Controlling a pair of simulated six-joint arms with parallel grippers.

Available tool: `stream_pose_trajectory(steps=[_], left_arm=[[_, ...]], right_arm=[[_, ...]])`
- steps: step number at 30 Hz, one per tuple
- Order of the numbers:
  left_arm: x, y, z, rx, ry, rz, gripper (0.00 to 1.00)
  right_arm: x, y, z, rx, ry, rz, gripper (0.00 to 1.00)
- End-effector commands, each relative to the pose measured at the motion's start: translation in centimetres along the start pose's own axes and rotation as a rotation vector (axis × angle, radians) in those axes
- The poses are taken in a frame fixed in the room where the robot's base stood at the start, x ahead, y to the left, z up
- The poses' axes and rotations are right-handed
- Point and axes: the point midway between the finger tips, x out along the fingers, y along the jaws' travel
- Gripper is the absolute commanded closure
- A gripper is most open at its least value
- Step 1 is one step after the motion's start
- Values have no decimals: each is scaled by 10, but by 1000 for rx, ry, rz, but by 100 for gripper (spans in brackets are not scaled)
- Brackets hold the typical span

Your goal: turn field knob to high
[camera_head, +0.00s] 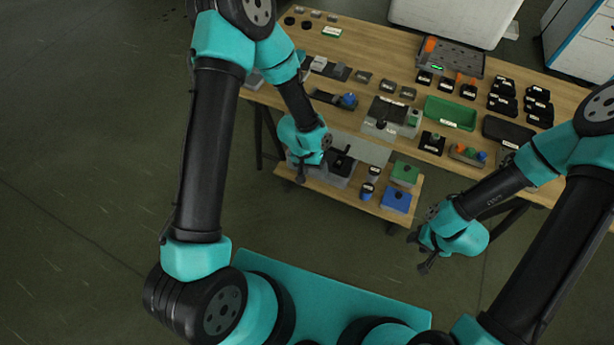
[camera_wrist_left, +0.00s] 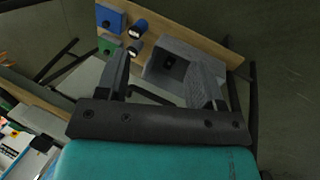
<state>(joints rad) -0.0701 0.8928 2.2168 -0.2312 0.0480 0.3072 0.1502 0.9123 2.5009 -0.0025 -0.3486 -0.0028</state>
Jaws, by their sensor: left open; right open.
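A grey box (camera_head: 340,168) with a black fitting on top stands on the low wooden shelf. In the left wrist view the grey box (camera_wrist_left: 178,62) shows a small dark fitting in a recess. I cannot read which part is the field knob. My left gripper (camera_head: 301,174) is at the left end of the shelf, beside and partly over the grey box. In the left wrist view its open fingers (camera_wrist_left: 157,58) are apart with nothing held, one on each side of the grey box's area. My right gripper (camera_head: 419,254) is open and empty, right of the shelf over the floor.
The bench (camera_head: 350,96) behind carries a green tray (camera_head: 450,112) and several small parts. The floor in front is clear.

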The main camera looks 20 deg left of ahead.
Motion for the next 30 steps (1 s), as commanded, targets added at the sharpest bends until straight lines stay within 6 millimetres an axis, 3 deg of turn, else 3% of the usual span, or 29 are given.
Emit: stream_pose_trajectory(steps=[7,21,26,30], left_arm=[[4,-1,26,-24,20,24,39],[5,-2,31,-31,26,30,39],[8,-24,52,-61,36,36,39],[11,-55,87,-105,59,34,39]], right_arm=[[0,0,0,0,0,0,57],[0,0,0,0,0,0,57],[0,0,0,0,0,0,57],[0,0,0,0,0,0,57]])
